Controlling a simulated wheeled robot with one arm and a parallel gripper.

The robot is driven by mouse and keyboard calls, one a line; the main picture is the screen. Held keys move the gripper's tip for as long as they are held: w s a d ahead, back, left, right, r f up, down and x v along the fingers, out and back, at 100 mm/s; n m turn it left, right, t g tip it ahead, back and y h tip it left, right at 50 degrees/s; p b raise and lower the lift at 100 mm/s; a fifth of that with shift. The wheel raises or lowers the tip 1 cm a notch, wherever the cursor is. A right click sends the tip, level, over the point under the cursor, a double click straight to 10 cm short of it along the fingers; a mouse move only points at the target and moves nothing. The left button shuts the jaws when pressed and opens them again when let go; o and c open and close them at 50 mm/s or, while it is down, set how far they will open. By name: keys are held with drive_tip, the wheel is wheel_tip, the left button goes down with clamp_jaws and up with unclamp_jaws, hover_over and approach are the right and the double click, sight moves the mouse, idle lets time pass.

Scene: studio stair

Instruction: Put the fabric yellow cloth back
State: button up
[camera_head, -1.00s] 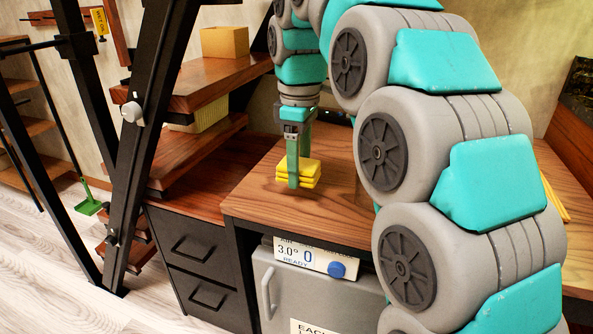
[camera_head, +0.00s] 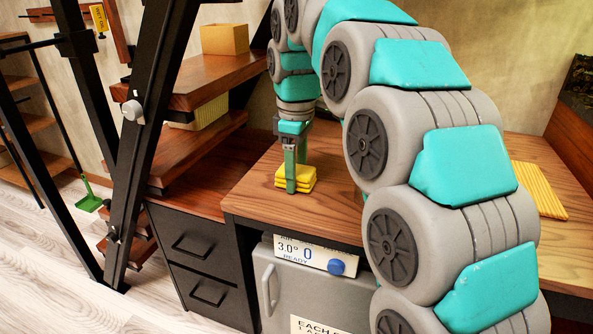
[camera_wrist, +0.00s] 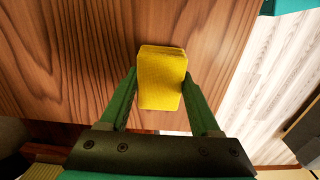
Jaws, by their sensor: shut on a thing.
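The yellow cloth (camera_head: 306,178) is a folded, layered block at the wooden desktop (camera_head: 258,192), near its front left part. My gripper (camera_head: 291,180) points down with its green fingers at the cloth's sides. In the wrist view the cloth (camera_wrist: 161,80) sits between the two fingers (camera_wrist: 160,88), which are shut on it. I cannot tell whether the cloth's underside touches the desktop.
A yellow ribbed mat (camera_head: 538,189) lies on the desktop at the right. Wooden shelves at the left hold a yellow box (camera_head: 224,40). A black slanted post (camera_head: 150,130) stands before them. A grey cabinet (camera_head: 310,290) is below the desktop.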

drive_tip(key=shift+f, duration=0.1)
drive_tip(key=o, duration=1.3)
